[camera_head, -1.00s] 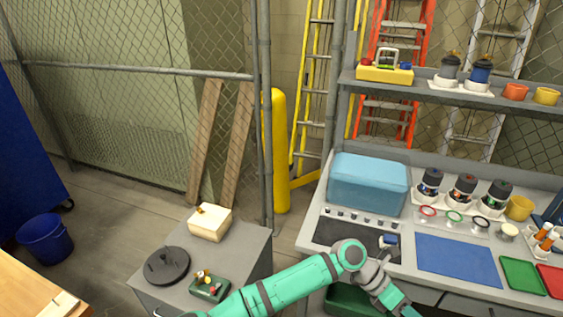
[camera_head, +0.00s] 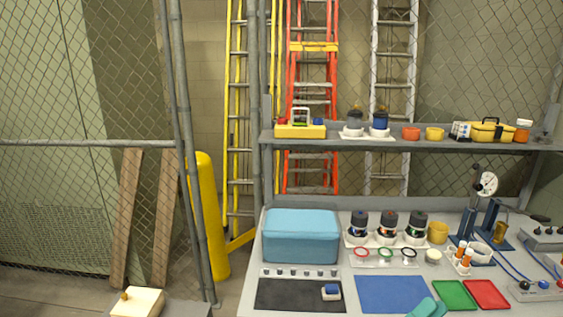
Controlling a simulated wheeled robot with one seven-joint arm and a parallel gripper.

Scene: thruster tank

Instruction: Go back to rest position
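My gripper is not in view. Only a small teal part of my own arm shows at the bottom edge, in front of the blue mat (camera_head: 385,290). The workbench (camera_head: 255,285) fills the lower right. On it sit a light blue box (camera_head: 300,236), a black mat (camera_head: 285,294) with a small blue-and-white item (camera_head: 331,292), a green tray (camera_head: 453,293) and a red tray (camera_head: 487,293). I cannot tell whether my gripper holds anything.
A shelf (camera_head: 370,146) above the bench bears a yellow toolbox (camera_head: 300,131) and cups. A gauge stand (camera_head: 487,184) rises at the right. A cream box (camera_head: 137,302) is at the lower left. A yellow post (camera_head: 210,215) and mesh fence stand at the left.

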